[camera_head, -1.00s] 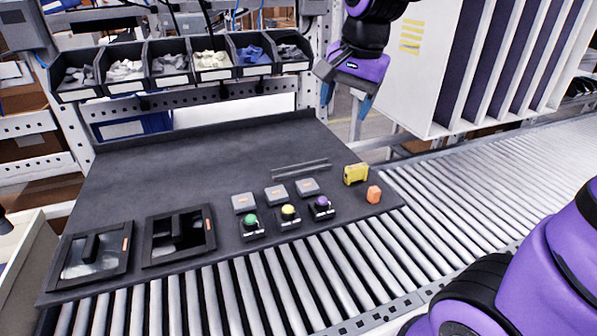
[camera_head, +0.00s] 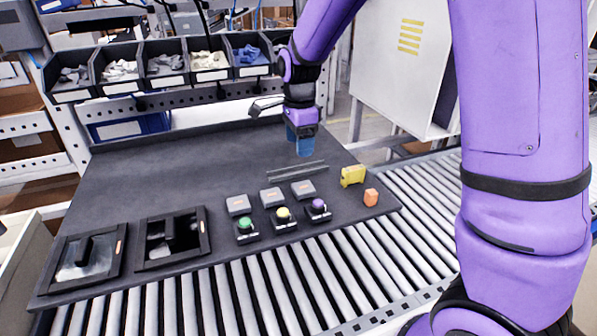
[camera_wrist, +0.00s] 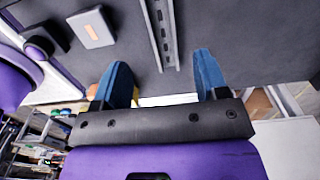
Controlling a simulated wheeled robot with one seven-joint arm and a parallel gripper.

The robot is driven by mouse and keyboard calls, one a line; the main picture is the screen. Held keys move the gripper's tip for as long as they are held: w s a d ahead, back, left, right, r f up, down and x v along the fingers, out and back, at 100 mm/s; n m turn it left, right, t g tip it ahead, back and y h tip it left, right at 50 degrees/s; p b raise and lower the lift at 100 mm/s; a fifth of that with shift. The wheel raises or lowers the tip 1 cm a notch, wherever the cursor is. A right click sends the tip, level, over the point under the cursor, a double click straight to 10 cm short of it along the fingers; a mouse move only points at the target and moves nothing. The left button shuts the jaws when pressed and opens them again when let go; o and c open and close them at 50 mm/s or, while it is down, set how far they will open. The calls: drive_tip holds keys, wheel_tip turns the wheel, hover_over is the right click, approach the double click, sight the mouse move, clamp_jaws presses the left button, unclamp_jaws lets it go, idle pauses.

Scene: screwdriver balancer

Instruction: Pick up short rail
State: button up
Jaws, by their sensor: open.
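Thin grey metal rails (camera_head: 297,172) lie close together on the dark work mat, behind the small grey boxes. In the wrist view a slotted metal rail (camera_wrist: 165,35) runs up between the fingers, with its near end just ahead of them. I cannot tell from these frames which rail is the short one. My gripper (camera_head: 303,146) points down with blue fingers above the mat, just behind and over the rails. In the wrist view my gripper (camera_wrist: 162,62) is open, with its fingers apart on either side of the rail's line and nothing between them.
Several grey boxes (camera_head: 272,196) and colored push-button units (camera_head: 284,218) stand in front of the rails. Black frames (camera_head: 175,237) lie at left. Parts bins (camera_head: 160,65) line the back, and a roller conveyor (camera_head: 420,215) is at right.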

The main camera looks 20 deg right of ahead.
sight(299, 169)
drive_tip(key=shift+w+a+f, duration=0.1)
drive_tip(key=shift+w+f, duration=0.05)
drive_tip(key=shift+f, duration=3.6)
drive_tip(key=c, duration=1.1)
